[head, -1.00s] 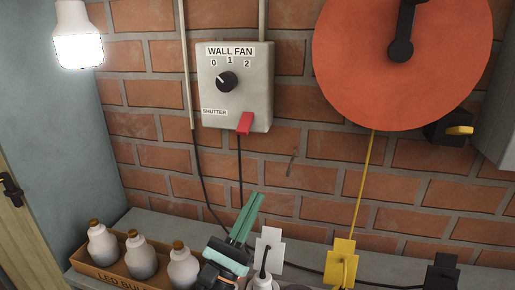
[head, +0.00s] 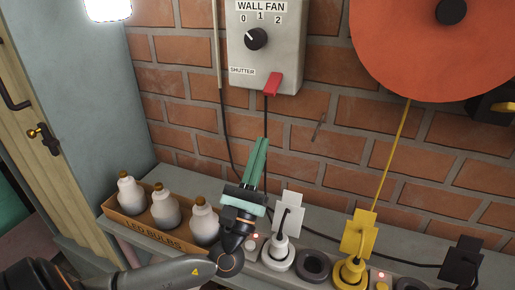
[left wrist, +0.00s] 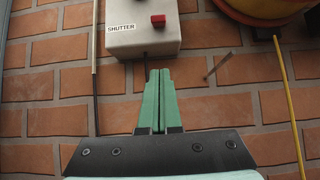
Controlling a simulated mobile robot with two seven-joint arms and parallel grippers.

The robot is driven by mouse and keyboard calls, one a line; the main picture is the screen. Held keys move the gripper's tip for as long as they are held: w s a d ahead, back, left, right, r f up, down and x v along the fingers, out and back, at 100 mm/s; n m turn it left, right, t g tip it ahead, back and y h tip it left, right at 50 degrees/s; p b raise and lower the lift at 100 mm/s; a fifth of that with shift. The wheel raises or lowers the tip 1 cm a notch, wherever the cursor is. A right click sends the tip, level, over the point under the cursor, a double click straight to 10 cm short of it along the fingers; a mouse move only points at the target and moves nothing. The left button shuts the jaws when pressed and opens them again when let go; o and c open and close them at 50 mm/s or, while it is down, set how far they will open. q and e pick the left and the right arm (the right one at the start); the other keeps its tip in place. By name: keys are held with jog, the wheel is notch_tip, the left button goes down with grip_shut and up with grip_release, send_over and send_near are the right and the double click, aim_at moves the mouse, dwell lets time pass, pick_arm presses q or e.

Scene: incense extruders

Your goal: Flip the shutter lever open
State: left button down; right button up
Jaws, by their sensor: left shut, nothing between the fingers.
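The red shutter lever (head: 272,84) sticks out at the lower right of the grey wall fan box (head: 290,58), beside the SHUTTER label (head: 242,71). My right gripper is in neither view.
A black cable hangs from the box. An LED bulbs carton (head: 165,235) holds several bulbs on the ledge at left. White (head: 281,248), yellow (head: 350,270) and black plugs sit along the ledge. A large orange disc (head: 430,50) is on the wall at right.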

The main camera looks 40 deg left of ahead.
aim_at(273, 84)
pick_arm(q)
jog(key=w+r+p, duration=0.3)
jog(key=r, duration=0.4)
jog(key=shift+a+r, duration=0.35)
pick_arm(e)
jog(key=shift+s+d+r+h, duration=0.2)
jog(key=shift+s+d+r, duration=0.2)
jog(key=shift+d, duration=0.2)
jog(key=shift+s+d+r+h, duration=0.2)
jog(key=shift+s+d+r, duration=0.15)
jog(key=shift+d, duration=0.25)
pick_arm(q)
jog(key=shift+w, duration=0.1)
jog(key=shift+p, duration=0.3)
